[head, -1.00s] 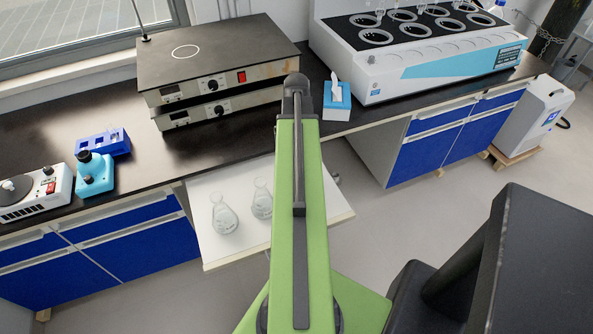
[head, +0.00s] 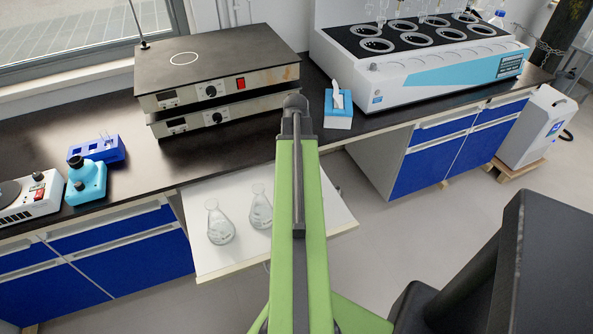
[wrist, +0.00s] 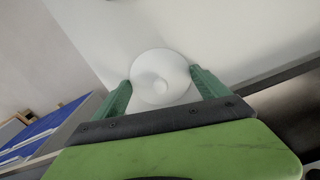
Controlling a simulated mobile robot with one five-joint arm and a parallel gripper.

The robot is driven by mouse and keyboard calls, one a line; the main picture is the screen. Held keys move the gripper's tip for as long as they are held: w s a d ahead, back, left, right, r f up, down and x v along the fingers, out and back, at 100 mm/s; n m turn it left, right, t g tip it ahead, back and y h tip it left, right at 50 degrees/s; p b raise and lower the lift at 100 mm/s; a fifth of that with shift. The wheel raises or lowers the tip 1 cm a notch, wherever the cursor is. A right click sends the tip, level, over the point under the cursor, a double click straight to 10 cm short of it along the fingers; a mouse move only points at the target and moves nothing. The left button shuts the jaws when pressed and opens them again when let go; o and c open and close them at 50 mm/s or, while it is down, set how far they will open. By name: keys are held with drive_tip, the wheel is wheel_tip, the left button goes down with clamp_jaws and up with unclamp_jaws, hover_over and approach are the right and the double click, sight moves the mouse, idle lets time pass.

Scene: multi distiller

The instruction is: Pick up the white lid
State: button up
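The white lid (wrist: 150,64) is round with a small knob in its middle. In the wrist view it lies on a white surface, right at the fingertips. My gripper (wrist: 160,77) is open, with one green finger on each side of the lid's near part. I cannot tell whether the fingers touch its rim. In the head view my green arm hides both the lid and the gripper.
Two glass flasks (head: 219,224) (head: 260,208) stand on the white pull-out board (head: 215,265), left of my arm. Stacked hot plates (head: 215,72), a blue tissue box (head: 338,112) and a white multi-place heater (head: 425,70) stand on the dark bench (head: 125,185).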

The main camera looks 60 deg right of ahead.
drive_tip(key=c, duration=0.7)
drive_tip(key=shift+r, duration=0.1)
drive_tip(key=shift+r+p, duration=0.2)
drive_tip(key=shift+p, duration=0.15)
drive_tip(key=r+p, duration=0.4)
drive_tip(key=shift+s+r+p, duration=0.3)
drive_tip(key=shift+s+r, duration=0.05)
drive_tip(key=shift+s, duration=0.05)
drive_tip(key=s+d+r+p, duration=0.1)
drive_tip(key=s+r+p, duration=0.4)
drive_tip(key=s, duration=0.6)
drive_tip(key=shift+r+p, duration=0.35)
